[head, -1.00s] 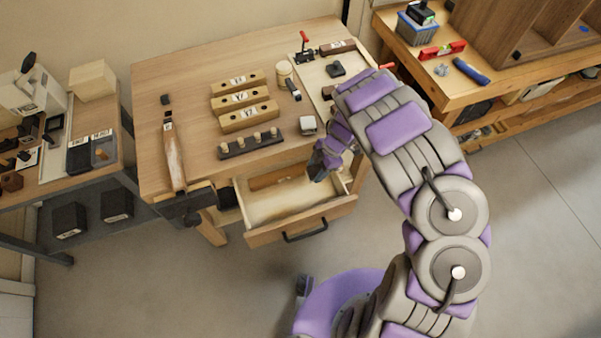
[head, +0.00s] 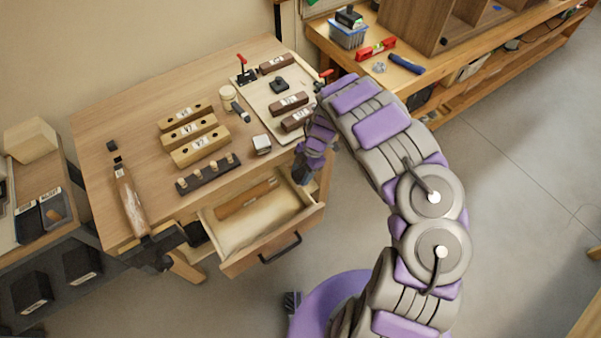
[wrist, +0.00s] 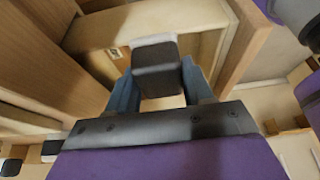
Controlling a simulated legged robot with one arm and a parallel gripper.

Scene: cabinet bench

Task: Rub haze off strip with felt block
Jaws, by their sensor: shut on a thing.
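My gripper (wrist: 160,88) is shut on a dark grey block with a pale felt-like face (wrist: 157,68), seen in the wrist view. In the head view my gripper (head: 303,174) hangs over the right back corner of the open drawer; the block is not clear there. A brown wooden strip (head: 130,200) with pale, hazy patches lies along the bench's left side, its near end by a dark vise (head: 165,243). It is well to the left of my gripper. Another brown strip (head: 245,198) lies in the drawer.
The open drawer (head: 262,255) juts from the bench front. A pale board (head: 263,110) holds dark blocks and a red-handled clamp.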

